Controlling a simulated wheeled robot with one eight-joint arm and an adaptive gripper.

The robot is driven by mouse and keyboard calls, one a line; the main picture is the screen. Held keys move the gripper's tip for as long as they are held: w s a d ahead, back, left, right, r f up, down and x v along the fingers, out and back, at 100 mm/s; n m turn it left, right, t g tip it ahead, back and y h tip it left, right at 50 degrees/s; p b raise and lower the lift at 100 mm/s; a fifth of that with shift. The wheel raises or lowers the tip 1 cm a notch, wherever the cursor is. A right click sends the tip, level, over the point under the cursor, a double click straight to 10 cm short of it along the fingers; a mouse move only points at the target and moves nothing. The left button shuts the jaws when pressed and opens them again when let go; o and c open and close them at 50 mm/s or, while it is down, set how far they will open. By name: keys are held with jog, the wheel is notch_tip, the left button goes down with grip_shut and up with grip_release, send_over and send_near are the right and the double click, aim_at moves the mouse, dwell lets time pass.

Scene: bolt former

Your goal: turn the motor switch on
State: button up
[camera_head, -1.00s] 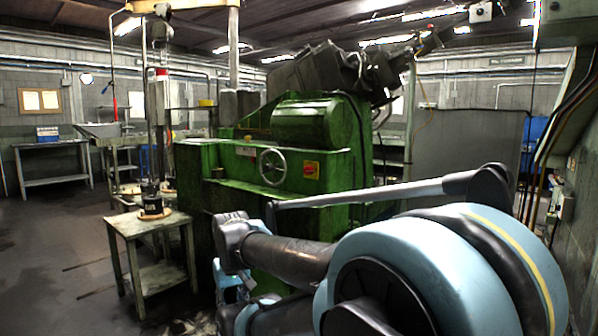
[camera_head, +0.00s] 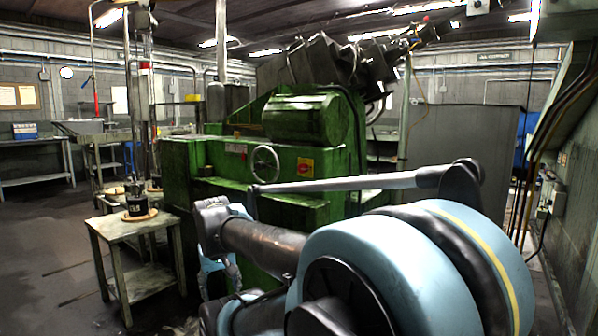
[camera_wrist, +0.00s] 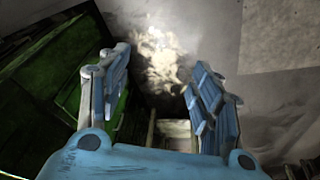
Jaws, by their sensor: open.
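The green bolt former (camera_head: 240,165) stands mid-picture in the head view, with a handwheel (camera_head: 265,163) on its face. A small yellow-and-red square (camera_head: 306,167) sits right of the handwheel; I cannot tell whether it is the motor switch or a label. No motor switch can be made out for certain. My gripper (camera_wrist: 158,62) is open and empty in the wrist view, with its two blue fingers spread apart. A dark green surface (camera_wrist: 60,95) lies left of it, apparently the machine's side. In the head view my arm hides the machine's lower right.
A small table (camera_head: 112,228) with a dark round item (camera_head: 137,203) stands left of the machine. A grey partition (camera_head: 460,150) is behind on the right. Cables run down the right wall by a grey box (camera_head: 568,20). The floor at front left is clear.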

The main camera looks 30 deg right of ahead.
jog(key=w+d+r+m+t+h, duration=0.2)
jog(key=w+d+r+m+h, duration=0.5)
jog(key=w+d+r, duration=0.9)
jog(key=m+t+h, duration=0.2)
jog(key=m+h, duration=0.2)
jog(key=m, duration=0.3)
send_near(301, 168)
jog(key=x, duration=0.9)
jog(key=shift+w+d+f, duration=0.1)
jog(key=shift+w+f, duration=0.05)
jog(key=shift+w, duration=0.05)
jog(key=c, duration=1.1)
